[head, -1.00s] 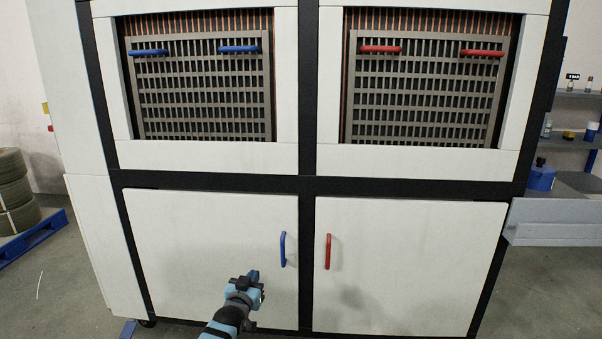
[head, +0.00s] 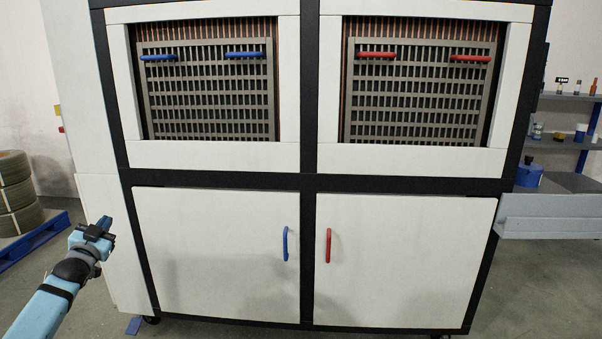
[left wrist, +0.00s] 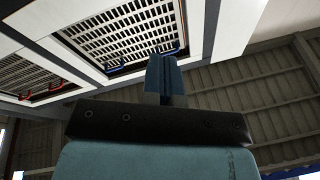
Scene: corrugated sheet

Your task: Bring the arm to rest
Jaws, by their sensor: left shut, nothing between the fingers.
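My left gripper (head: 104,224) is at the lower left of the head view, in front of the left edge of the white cabinet (head: 220,158). Its fingers are together, with nothing between them, and they also show in the left wrist view (left wrist: 166,78). The arm comes up from the lower left corner, light blue with black joints. My right gripper is in neither view.
The cabinet has two lower doors, one with a blue handle (head: 285,243) and one with a red handle (head: 328,245), both shut. Slatted grilles (head: 208,95) sit above. Stacked tires (head: 18,195) on a blue pallet (head: 35,240) stand left. Shelves (head: 568,140) stand right.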

